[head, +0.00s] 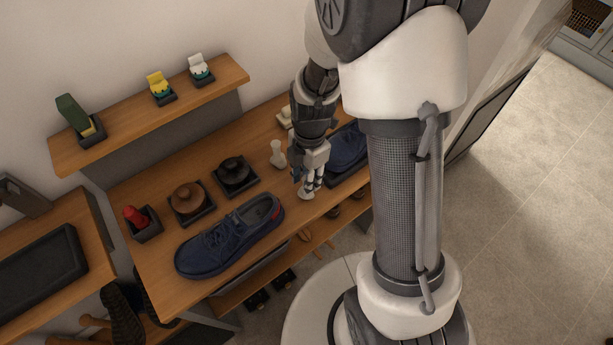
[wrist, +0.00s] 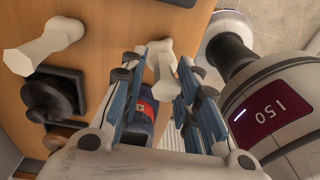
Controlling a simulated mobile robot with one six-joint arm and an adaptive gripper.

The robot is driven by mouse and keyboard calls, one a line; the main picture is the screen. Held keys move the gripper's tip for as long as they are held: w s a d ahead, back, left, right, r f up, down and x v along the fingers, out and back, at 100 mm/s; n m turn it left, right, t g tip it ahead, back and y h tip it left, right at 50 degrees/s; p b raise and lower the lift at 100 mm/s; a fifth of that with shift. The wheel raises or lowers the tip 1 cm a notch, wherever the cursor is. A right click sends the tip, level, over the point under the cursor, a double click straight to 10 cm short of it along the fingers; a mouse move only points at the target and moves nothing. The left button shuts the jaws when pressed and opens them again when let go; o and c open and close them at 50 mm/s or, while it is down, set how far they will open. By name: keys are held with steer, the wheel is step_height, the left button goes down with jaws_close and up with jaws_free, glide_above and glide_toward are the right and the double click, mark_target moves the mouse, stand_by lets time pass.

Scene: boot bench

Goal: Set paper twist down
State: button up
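A white paper twist, narrow in the middle with flared ends, shows between my fingertips in the wrist view (wrist: 165,88). In the head view the twist's lower end (head: 307,195) shows just below my gripper (head: 311,181), at the bench top near its front edge. A similar white piece (head: 277,154) stands to the left, also in the wrist view (wrist: 45,48).
The wooden bench (head: 150,205) holds a blue shoe (head: 230,236) left of my gripper and another blue shoe (head: 347,147) to the right, partly hidden by my arm. Round tins (head: 188,198) (head: 235,171) and a red item (head: 136,216) stand further left. A shelf (head: 130,126) is behind.

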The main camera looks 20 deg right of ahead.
steer(key=shift+o, duration=0.6)
steer(key=shift+r+p, duration=0.3)
steer(key=shift+r, duration=0.1)
step_height(320, 180, up, 11)
steer(key=p, duration=0.3)
steer(key=s+r+m+t, duration=0.5)
steer(key=s+r+m, duration=1)
steer(key=m, duration=0.6)
steer(key=shift+r+m+h, duration=0.3)
steer(key=shift+r, duration=0.3)
steer(key=shift+a, duration=0.1)
step_height(320, 180, down, 4)
steer(key=b, duration=0.4)
steer(key=shift+s, duration=0.1)
